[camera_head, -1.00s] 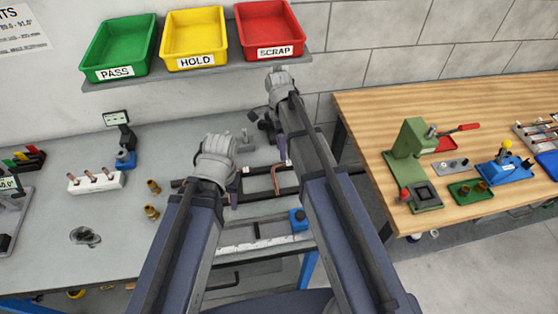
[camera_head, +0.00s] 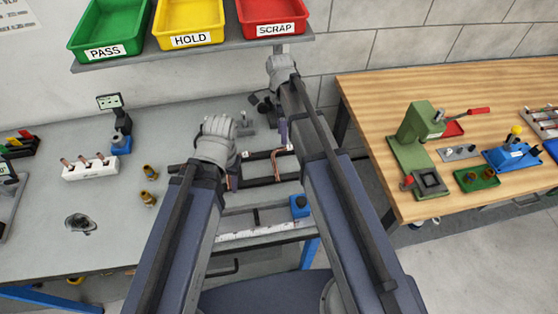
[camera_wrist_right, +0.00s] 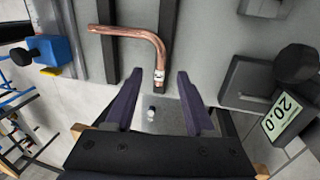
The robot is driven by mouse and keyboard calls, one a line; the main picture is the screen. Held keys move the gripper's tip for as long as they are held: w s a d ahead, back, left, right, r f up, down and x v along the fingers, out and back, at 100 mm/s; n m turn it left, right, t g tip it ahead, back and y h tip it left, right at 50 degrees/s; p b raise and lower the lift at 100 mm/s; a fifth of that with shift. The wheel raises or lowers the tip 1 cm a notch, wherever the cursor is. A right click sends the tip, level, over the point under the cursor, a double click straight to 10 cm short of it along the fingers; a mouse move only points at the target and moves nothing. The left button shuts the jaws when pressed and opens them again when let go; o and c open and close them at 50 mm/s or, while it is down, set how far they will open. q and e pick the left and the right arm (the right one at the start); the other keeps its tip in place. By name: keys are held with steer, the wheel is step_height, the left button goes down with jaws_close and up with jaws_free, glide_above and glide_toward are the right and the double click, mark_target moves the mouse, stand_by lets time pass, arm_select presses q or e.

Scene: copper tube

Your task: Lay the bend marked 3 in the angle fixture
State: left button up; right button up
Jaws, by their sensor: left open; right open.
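A copper bend (camera_wrist_right: 122,31) with a white label near one end lies across dark rails in the right wrist view; the label's number is too small to read. The bend also shows in the head view (camera_head: 278,168). My right gripper (camera_wrist_right: 156,97) is open and empty, with its purple fingers near the bend's labelled end and apart from it. In the head view it (camera_head: 283,132) shows beside its arm. My left gripper (camera_head: 231,180) is open, left of the bend, mostly hidden by its own wrist. I cannot tell for sure which thing is the angle fixture.
A black knob block (camera_wrist_right: 293,66) and a display reading 20.0 (camera_wrist_right: 283,117) stand right of my right gripper. A blue block (camera_head: 299,206) sits near the bench's front. A white rack of copper pieces (camera_head: 90,168) and brass fittings (camera_head: 149,198) are at left.

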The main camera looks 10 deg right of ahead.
arm_select(q)
steer(key=shift+f+b, duration=2.6)
arm_select(e)
steer(key=shift+s+f, duration=0.2)
steer(key=shift+f, duration=1.1)
steer(key=shift+s+f, duration=0.2)
steer(key=shift+f, duration=1.1)
arm_select(q)
steer(key=shift+r, duration=0.1)
arm_select(e)
steer(key=shift+r, duration=0.1)
steer(key=shift+c, duration=0.3)
jaws_close()
